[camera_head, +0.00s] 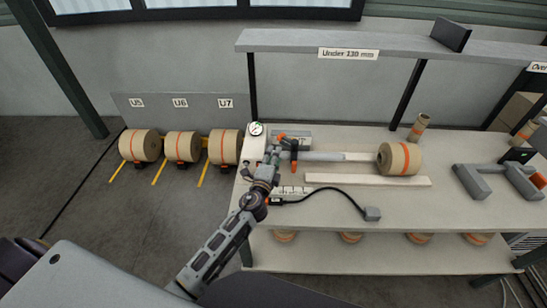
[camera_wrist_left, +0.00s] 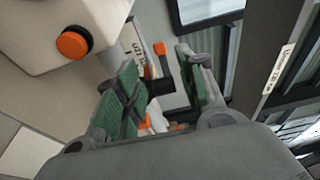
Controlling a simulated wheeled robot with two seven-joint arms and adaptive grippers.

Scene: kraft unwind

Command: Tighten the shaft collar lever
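The shaft collar lever (camera_head: 294,157) is orange and hangs down beside a grey shaft (camera_head: 325,156) on the bench in the head view. I see no grip on the lever, and contact is hard to judge. The collar is partly hidden by the fingers. My right gripper is not in view.
A paper roll (camera_head: 400,158) sits at the shaft's right end. A gauge (camera_head: 256,128) stands by my left gripper, and an orange button (camera_wrist_left: 72,43) is close by. Several rolls sit on the floor at left.

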